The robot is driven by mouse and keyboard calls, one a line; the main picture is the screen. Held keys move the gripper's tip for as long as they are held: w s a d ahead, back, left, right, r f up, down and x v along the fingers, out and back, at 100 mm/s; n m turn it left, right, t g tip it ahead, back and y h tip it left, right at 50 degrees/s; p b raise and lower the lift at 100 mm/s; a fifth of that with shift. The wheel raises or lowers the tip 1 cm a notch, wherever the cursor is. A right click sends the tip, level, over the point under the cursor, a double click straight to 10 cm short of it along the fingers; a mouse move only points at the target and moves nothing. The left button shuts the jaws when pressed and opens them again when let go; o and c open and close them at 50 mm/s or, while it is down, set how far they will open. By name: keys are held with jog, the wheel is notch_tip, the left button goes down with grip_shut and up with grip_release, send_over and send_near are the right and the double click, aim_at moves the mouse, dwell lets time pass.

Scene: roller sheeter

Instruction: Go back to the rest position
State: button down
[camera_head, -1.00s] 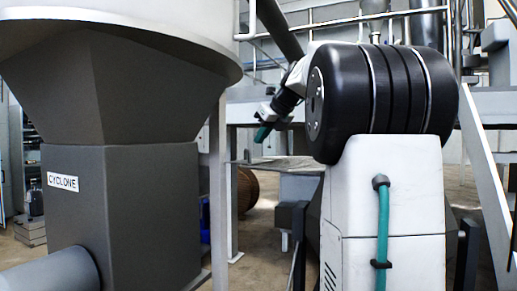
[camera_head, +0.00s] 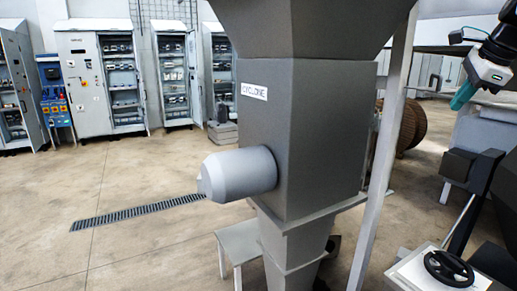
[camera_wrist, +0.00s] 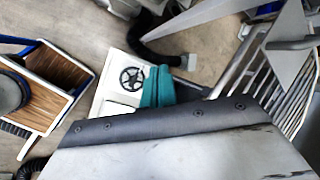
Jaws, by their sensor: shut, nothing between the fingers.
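My gripper (camera_head: 465,93) shows at the right edge of the head view, with teal fingers pointing down and left. It is to the right of the grey cyclone and apart from it. In the wrist view the teal fingers (camera_wrist: 158,87) lie close together, shut and empty. They appear in front of a white box (camera_wrist: 118,95) with a black handwheel (camera_wrist: 132,77). Most of my arm is outside the head view.
The grey cyclone (camera_head: 310,140) with its side duct (camera_head: 238,174) and a white post (camera_head: 383,150) stand mid-view. The handwheel box (camera_head: 415,275) is at lower right. Cabinets (camera_head: 85,85) line the back wall. Open floor (camera_head: 130,170) lies at left. The wrist view shows a dark-edged panel (camera_wrist: 190,150) close by.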

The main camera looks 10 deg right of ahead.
jog(key=s+a+f+n+g, duration=0.2)
jog(key=s+a+f+n, duration=0.8)
jog(key=a, duration=0.5)
jog(key=s+a+f+n+g, duration=0.2)
jog(key=s+a+f+n, duration=0.9)
jog(key=a+n, duration=0.3)
jog(key=shift+s+a+f, duration=0.25)
jog(key=shift+a+f, duration=0.2)
jog(key=shift+f, duration=0.35)
jog(key=shift+s+g, duration=0.1)
jog(key=shift+g, duration=0.2)
